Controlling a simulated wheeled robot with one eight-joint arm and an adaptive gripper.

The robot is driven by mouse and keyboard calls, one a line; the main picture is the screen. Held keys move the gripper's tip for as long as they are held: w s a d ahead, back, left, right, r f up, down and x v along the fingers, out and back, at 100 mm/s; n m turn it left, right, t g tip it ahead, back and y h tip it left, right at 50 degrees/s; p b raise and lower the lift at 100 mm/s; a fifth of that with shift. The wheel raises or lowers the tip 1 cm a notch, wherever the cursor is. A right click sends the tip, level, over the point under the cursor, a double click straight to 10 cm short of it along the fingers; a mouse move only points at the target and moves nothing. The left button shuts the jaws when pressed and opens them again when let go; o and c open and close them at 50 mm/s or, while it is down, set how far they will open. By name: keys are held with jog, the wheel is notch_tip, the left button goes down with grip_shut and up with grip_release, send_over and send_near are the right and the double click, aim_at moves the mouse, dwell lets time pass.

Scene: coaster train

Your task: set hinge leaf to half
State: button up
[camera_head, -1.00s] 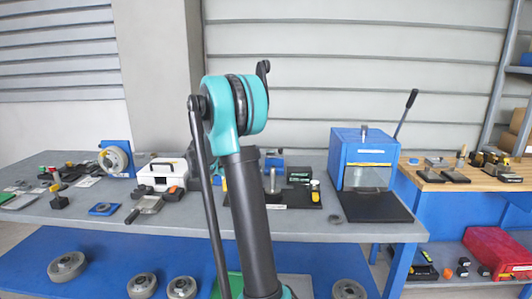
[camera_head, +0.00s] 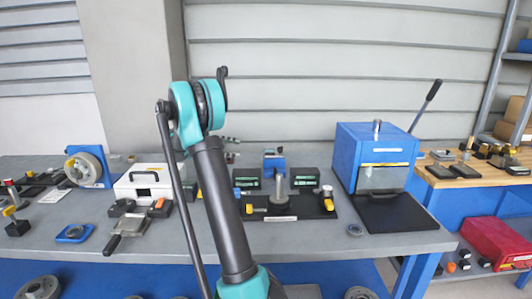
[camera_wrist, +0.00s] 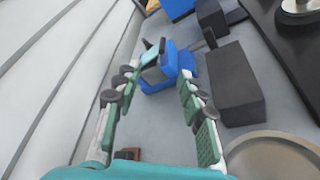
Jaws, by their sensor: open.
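A small blue fixture (camera_head: 274,162) stands at the back of the bench, between two dark boxes with green labels. In the wrist view the blue fixture (camera_wrist: 160,72) has a pale, tilted plate (camera_wrist: 152,52) and a dark tab at its top. I cannot tell for sure whether this plate is the hinge leaf, nor its exact angle. My gripper (camera_wrist: 158,80) is open, its two padded fingers apart, with the blue fixture showing between and beyond the tips. I see no contact. In the head view my arm hides part of the bench.
Dark boxes (camera_wrist: 236,85) stand right of my fingers, and a round disc (camera_wrist: 275,158) lies close at lower right. A blue press (camera_head: 375,155) with a raised lever is on the right. A white case (camera_head: 145,182) and a handled plate (camera_head: 130,232) are on the left.

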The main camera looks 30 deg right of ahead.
aim_at(269, 153)
jog(key=x, duration=1.6)
jog(key=shift+s+d, duration=0.15)
jog(key=shift+d, duration=0.05)
grip_shut()
jog(key=shift+f, duration=0.1)
